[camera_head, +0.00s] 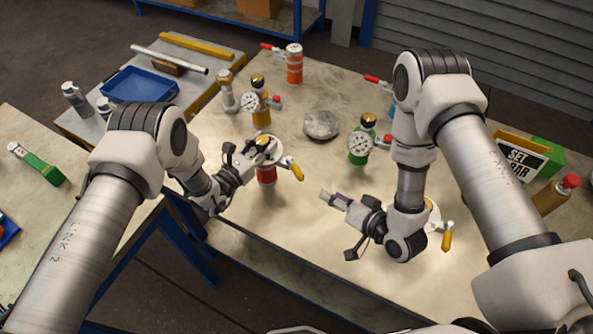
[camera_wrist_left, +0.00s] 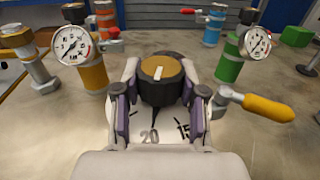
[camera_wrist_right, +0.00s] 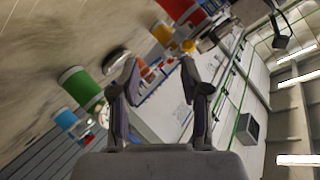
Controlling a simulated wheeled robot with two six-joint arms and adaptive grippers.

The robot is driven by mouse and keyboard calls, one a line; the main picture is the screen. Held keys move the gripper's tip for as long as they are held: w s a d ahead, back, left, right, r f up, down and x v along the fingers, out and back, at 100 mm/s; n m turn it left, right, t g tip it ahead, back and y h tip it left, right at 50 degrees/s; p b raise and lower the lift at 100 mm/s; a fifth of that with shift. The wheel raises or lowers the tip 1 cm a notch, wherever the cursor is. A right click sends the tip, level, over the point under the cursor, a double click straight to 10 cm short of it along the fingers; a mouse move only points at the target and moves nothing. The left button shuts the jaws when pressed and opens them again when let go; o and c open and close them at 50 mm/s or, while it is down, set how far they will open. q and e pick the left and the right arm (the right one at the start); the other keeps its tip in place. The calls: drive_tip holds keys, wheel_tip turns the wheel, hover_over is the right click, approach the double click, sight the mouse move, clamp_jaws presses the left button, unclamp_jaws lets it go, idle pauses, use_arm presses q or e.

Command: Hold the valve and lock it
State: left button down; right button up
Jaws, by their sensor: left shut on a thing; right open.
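The valve stands on the workbench as a red vessel (camera_head: 266,175) with a white dial plate and a yellow lever (camera_head: 297,172). Its black knob with a brass top (camera_wrist_left: 160,70) sits over the dial numbers in the left wrist view. My left gripper (camera_head: 258,151) is shut on this knob, one finger on each side. The yellow lever (camera_wrist_left: 268,107) sticks out to the right there. My right gripper (camera_head: 328,196) is open and empty, to the right of the valve and apart from the lever, pointing left. Its open fingers (camera_wrist_right: 158,72) show in the right wrist view.
A green vessel with a gauge (camera_head: 359,148), an orange gauge vessel (camera_head: 261,115) and a round metal flange (camera_head: 321,125) stand behind. Another yellow lever (camera_head: 446,240) shows beside my right arm. A SET BAR sign (camera_head: 521,158) stands right. The bench front between the arms is clear.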

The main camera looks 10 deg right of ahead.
sight(292, 169)
drive_tip(key=shift+t+y, duration=0.4)
drive_tip(key=shift+y, duration=0.4)
drive_tip(key=r+x, duration=0.1)
drive_tip(key=x, duration=0.3)
drive_tip(key=a+x, duration=0.1)
drive_tip(key=x, duration=0.3)
drive_tip(key=r+x, duration=0.1)
drive_tip(key=x, duration=0.3)
drive_tip(key=shift+w+a+r, duration=0.1)
drive_tip(key=shift+a+r, duration=0.15)
drive_tip(key=shift+a, duration=0.1)
drive_tip(key=shift+c, duration=0.3)
clamp_jaws()
